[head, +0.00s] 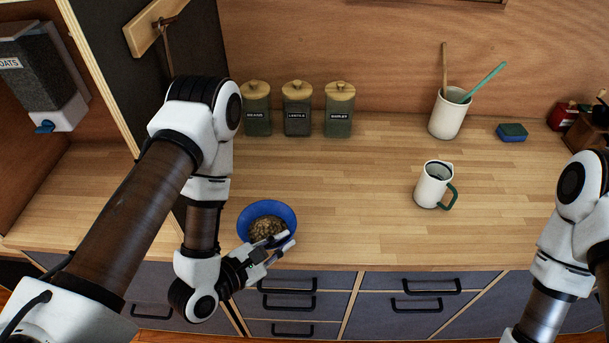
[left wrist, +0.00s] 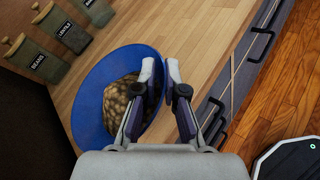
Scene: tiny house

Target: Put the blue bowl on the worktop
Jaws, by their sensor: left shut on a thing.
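The blue bowl (head: 268,207) is near the front edge of the wooden worktop (head: 345,190), left of the middle. It holds a heap of small brown pieces and looks roughly level. My left gripper (head: 284,241) is shut on the bowl's rim at its front right side. In the left wrist view the fingers of my left gripper (left wrist: 161,75) close over the rim of the blue bowl (left wrist: 90,98). I cannot tell whether the bowl's base touches the worktop or hangs just above it. My right arm shows at the right, its gripper outside the picture.
Three green jars (head: 297,110) stand at the back wall. A white mug (head: 431,186), a utensil pot (head: 447,114) and a blue-green sponge (head: 512,132) stand farther right. The worktop between bowl and mug is clear. Drawers (head: 411,305) with black handles lie below the front edge.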

